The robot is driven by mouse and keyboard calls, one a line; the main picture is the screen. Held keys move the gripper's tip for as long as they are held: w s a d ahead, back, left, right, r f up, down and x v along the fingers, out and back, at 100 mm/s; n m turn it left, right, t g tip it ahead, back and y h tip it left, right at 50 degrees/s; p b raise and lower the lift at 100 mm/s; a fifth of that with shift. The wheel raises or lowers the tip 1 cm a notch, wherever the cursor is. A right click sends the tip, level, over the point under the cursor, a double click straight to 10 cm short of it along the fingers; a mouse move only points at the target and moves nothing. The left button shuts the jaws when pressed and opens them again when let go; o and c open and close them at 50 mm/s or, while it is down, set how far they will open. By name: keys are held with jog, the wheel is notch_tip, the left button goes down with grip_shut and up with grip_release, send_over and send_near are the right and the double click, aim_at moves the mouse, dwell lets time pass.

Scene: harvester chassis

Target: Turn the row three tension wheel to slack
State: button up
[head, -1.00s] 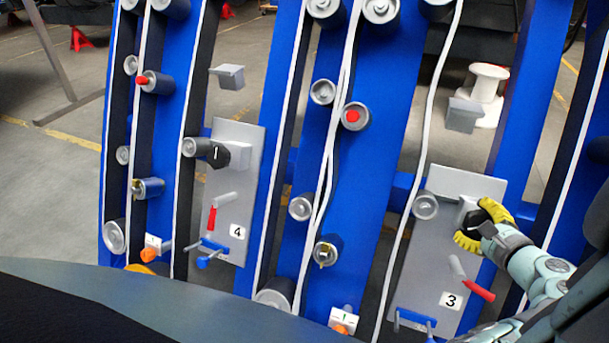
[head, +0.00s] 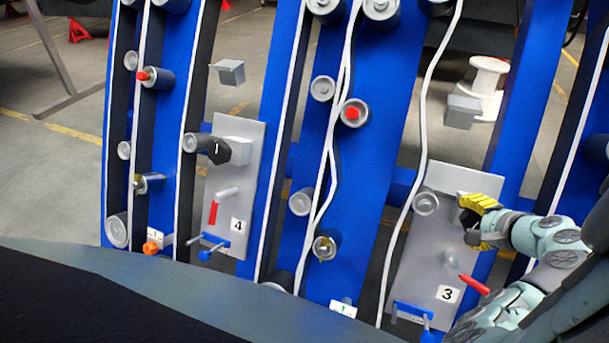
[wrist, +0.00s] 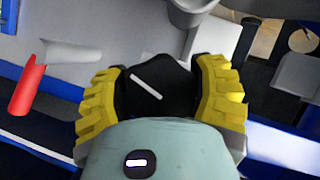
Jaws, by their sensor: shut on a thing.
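The row three tension wheel (wrist: 158,92) is a black faceted knob with a white line, which runs diagonally in the wrist view. My gripper (wrist: 160,95) has its yellow padded fingers on both sides of the wheel and is shut on it. In the head view my gripper (head: 470,219) is at the upper right of the grey plate (head: 415,272) labelled 3 and hides most of the wheel.
A red-handled lever (head: 473,284) sticks out below my gripper, and a blue bracket (head: 412,310) is at the plate's bottom. A grey roller (head: 425,203) is left of the wheel. A grey block (head: 462,112) is above. Plate 4 (head: 232,190) carries a similar black wheel (head: 222,150).

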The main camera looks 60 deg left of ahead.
jog(key=shift+a+r+n, duration=0.1)
jog(key=shift+a+n, duration=0.05)
jog(key=shift+n, duration=0.15)
jog(key=o, duration=1.2)
jog(key=shift+d, duration=0.2)
jog(key=shift+v, duration=5.9)
jog(key=shift+a+r, duration=0.1)
